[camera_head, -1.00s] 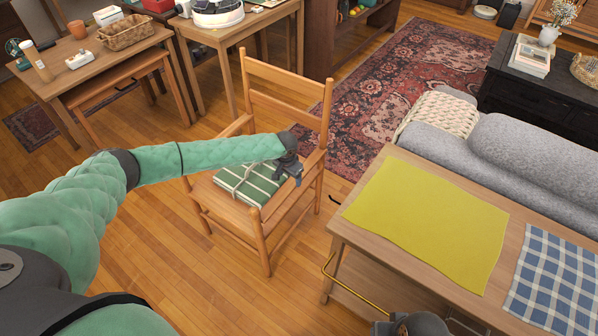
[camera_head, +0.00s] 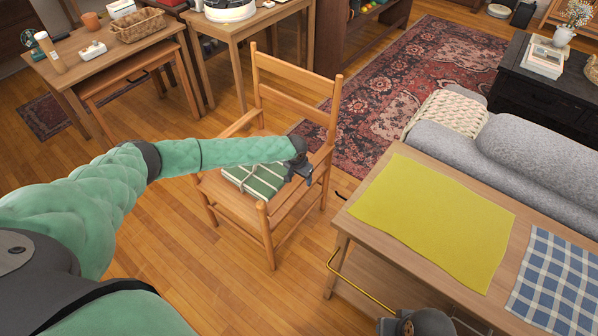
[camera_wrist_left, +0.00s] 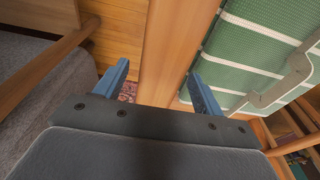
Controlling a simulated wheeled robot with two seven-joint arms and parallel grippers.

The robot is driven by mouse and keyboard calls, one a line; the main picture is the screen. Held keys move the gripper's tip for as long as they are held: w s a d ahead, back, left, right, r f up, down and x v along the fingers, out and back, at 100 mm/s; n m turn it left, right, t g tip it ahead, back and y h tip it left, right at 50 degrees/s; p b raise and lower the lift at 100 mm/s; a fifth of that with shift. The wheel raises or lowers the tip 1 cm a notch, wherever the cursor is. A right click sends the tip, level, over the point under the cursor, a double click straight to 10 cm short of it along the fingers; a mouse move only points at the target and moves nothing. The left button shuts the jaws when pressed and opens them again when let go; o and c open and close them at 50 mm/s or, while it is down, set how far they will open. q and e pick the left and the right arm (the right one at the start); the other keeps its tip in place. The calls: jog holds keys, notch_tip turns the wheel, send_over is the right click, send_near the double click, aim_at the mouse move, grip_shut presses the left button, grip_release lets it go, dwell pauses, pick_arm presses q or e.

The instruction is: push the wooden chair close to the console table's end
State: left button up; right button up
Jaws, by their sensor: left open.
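My left gripper (camera_head: 302,172) is at the chair's right armrest, beside the book. In the left wrist view, its blue fingers are open (camera_wrist_left: 158,88), with a wooden chair bar between them; I cannot tell if they touch it. A dark part of my right arm shows at the bottom edge; its fingers are not clear.
The console table bears a yellow mat (camera_head: 432,217) and a blue checked cloth (camera_head: 556,278), and has a brass rail (camera_head: 355,288) at its near end. A grey sofa (camera_head: 530,155) stands behind it. Wooden tables (camera_head: 68,62) stand at back left. Floor in front of the chair is clear.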

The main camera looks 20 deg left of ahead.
pick_arm(q)
jog(key=shift+w+f, duration=0.2)
jog(key=shift+f, duration=1.35)
jog(key=shift+d, duration=0.1)
jog(key=shift+c, duration=0.2)
grip_shut()
